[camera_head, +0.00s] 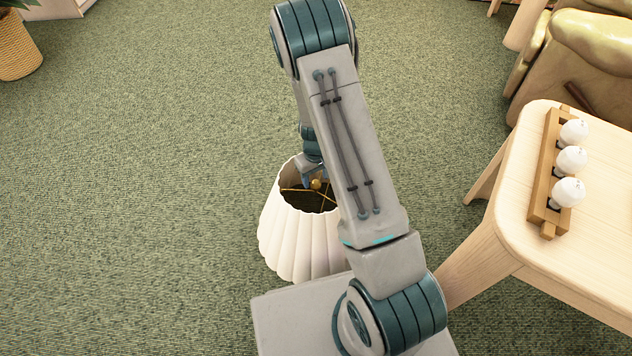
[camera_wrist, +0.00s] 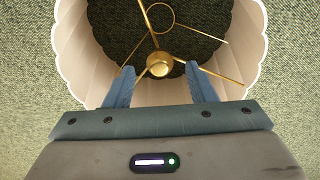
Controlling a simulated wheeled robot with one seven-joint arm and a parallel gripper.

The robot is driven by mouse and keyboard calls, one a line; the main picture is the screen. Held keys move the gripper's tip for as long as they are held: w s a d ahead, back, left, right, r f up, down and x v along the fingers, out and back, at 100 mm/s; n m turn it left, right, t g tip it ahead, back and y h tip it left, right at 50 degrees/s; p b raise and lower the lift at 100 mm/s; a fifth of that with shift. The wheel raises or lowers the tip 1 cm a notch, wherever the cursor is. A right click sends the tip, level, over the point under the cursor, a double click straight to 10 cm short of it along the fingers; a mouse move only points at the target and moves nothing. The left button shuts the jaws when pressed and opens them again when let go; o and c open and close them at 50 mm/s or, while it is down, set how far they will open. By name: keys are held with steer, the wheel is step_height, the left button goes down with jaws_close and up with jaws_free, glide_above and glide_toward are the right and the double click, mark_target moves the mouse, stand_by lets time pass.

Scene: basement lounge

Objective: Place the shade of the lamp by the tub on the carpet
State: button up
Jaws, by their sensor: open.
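The white pleated lampshade (camera_head: 290,240) appears to stand upright on the green carpet (camera_head: 150,170), just in front of my base. Its top opening has a gold wire frame with a round gold knob at the centre. My gripper (camera_head: 308,175) is at this top opening, partly hidden by my arm. In the wrist view the shade (camera_wrist: 247,60) surrounds my gripper's blue fingers (camera_wrist: 160,84). They are spread apart with the gold knob (camera_wrist: 159,64) beyond and between them. I cannot tell whether they touch the frame. No tub is identifiable.
A pale wooden table (camera_head: 510,205) on the right bears a wooden rack (camera_head: 541,190) with three white bulbs (camera_head: 571,160). A tan armchair (camera_head: 570,80) is behind it. A woven plant basket (camera_head: 18,48) stands at far left. The carpet left of the shade is clear.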

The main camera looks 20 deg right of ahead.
step_height(320, 180, up, 4)
steer(key=shift+r+p, duration=0.25)
steer(key=shift+p, duration=0.25)
steer(key=s+r+m, duration=0.1)
steer(key=s+r, duration=0.9)
steer(key=r, duration=0.3)
steer(key=s+r+m+t, duration=0.1)
steer(key=s+r+m, duration=0.1)
steer(key=s+r, duration=0.8)
step_height(320, 180, up, 4)
steer(key=shift+s+a+r, duration=0.1)
steer(key=shift+s+a, duration=0.1)
steer(key=shift+s, duration=0.2)
